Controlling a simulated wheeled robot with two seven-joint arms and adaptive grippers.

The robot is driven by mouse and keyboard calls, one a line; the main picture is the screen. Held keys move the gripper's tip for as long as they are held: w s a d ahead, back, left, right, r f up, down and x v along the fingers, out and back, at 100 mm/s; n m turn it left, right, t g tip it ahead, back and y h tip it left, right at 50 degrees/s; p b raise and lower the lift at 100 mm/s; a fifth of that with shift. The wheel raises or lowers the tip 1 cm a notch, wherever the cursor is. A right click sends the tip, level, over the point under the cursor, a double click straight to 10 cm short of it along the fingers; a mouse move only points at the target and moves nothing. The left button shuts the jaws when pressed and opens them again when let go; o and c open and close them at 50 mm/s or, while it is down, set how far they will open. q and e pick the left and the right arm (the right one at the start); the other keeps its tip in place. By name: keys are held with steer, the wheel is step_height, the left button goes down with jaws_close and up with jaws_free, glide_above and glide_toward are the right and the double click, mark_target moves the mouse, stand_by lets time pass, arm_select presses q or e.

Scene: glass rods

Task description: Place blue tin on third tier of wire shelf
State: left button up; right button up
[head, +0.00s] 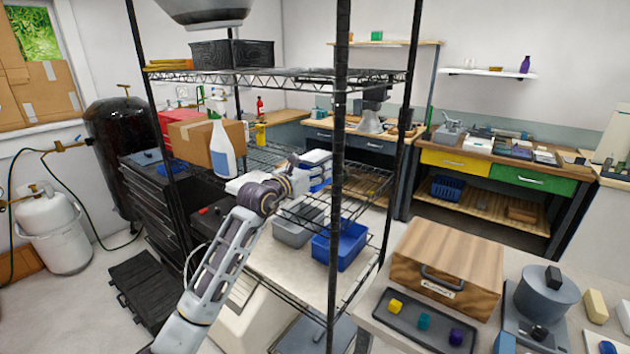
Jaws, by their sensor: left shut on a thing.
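The black wire shelf (300,74) stands in front of me, with dark posts and several tiers. My left arm comes in from the lower left, and its gripper (296,172) is between the shelf posts, around the height of the middle tier. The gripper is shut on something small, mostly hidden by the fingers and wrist. Blue shows just right of the fingers, beside a white and blue stack (316,157). I cannot clearly separate the blue tin from that stack. My right gripper is not in view.
The middle tier carries a cardboard box (190,140) and a white spray bottle (222,150). A black crate (232,53) sits on the tier above. A grey bin (292,226) and a blue bin (341,245) are below. A wooden box (446,260) stands right of the shelf.

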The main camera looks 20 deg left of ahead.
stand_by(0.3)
arm_select(q)
steer(key=shift+f, duration=1.8)
steer(key=shift+f, duration=0.2)
steer(key=o, duration=1.3)
steer(key=shift+f, duration=0.1)
